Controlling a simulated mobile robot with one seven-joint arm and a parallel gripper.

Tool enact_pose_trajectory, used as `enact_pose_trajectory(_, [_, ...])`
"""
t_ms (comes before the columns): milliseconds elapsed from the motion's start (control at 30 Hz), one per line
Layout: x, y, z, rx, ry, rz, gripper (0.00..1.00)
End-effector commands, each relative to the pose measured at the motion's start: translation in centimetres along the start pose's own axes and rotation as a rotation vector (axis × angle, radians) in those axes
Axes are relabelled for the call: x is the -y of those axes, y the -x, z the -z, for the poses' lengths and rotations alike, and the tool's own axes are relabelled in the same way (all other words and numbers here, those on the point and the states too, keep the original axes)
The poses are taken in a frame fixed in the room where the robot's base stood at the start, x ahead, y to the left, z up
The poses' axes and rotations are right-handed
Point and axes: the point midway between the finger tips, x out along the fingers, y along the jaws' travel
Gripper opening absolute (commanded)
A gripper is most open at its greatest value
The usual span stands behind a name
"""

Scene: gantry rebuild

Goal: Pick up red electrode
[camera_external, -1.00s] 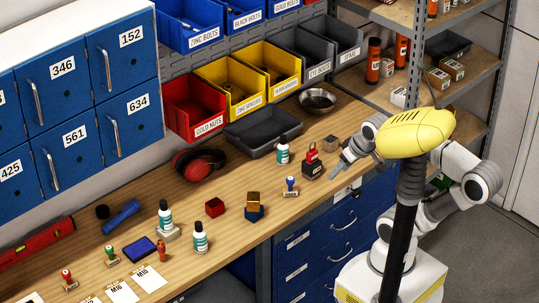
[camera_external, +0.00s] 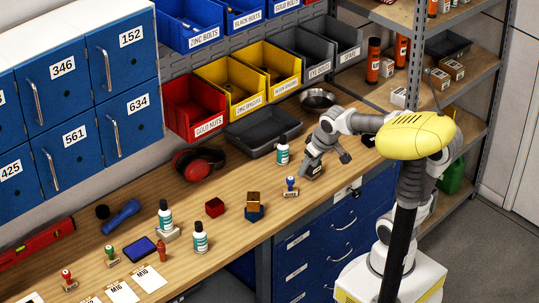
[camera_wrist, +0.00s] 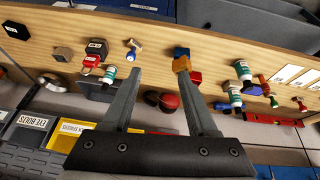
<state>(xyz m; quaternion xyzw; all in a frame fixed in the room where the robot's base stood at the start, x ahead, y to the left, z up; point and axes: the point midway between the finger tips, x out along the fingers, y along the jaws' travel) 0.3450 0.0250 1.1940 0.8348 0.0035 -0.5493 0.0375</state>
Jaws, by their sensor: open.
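No object is clearly recognisable as an electrode. Red candidates on the bench include a small orange-red upright piece (camera_external: 162,250) beside the white bottles, a red-handled stamp (camera_external: 67,278) at the front left, and a red cube (camera_external: 215,207) mid-bench. In the wrist view, a red item (camera_wrist: 91,61) lies left of my fingers beside a dark labelled block (camera_wrist: 97,46). My gripper (camera_external: 328,166) hangs over the right part of the bench and hides the red-topped stamp there. In the wrist view, my gripper (camera_wrist: 158,66) is open, with nothing held between its fingers.
A gold cube on a blue block (camera_external: 253,206), teal-labelled bottles (camera_external: 200,240) and a blue-handled stamp (camera_external: 291,187) stand on the bench. Red earmuffs (camera_external: 199,161), a grey tray (camera_external: 263,132) and coloured bins (camera_external: 196,105) are behind. Orange-red cylinders (camera_external: 374,60) stand on the right shelf.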

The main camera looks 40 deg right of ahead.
Motion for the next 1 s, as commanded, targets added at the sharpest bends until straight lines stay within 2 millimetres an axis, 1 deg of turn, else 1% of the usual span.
enact_pose_trajectory(33, [0.4,-1.6,0.8,0.018,0.008,0.006,0.59])
enact_pose_trajectory(100, [1.1,-3.3,2.0,0.032,0.020,0.017,0.59])
enact_pose_trajectory(133, [2.4,-5.1,2.0,0.033,-0.008,0.038,0.59])
enact_pose_trajectory(200, [5.5,-8.5,2.0,0.028,-0.138,0.092,0.59])
enact_pose_trajectory(267, [8.2,-11.0,2.0,0.032,-0.253,0.142,0.59])
enact_pose_trajectory(300, [9.9,-12.6,1.9,0.039,-0.334,0.178,0.59])
enact_pose_trajectory(367, [12.5,-14.7,1.6,0.055,-0.457,0.234,0.59])
enact_pose_trajectory(400, [14.2,-16.0,1.4,0.072,-0.543,0.272,0.59])
enact_pose_trajectory(467, [16.8,-17.7,0.9,0.101,-0.678,0.330,0.59])
enact_pose_trajectory(500, [18.6,-18.7,0.6,0.128,-0.769,0.369,0.59])
enact_pose_trajectory(633, [23.8,-21.0,-0.3,0.235,-1.086,0.494,0.59])
enact_pose_trajectory(700, [26.4,-21.7,-0.7,0.310,-1.266,0.558,0.59])
enact_pose_trajectory(800, [29.7,-21.9,-0.9,0.438,-1.528,0.642,0.59])
enact_pose_trajectory(867, [31.3,-21.8,-0.8,0.527,-1.691,0.687,0.59])
enact_pose_trajectory(900, [32.2,-21.5,-0.7,0.592,-1.800,0.714,0.59])
enact_pose_trajectory(933, [32.5,-21.1,-0.1,0.615,-1.870,0.742,0.59])
enact_pose_trajectory(1000, [32.3,-20.4,1.5,0.630,-1.994,0.827,0.59])
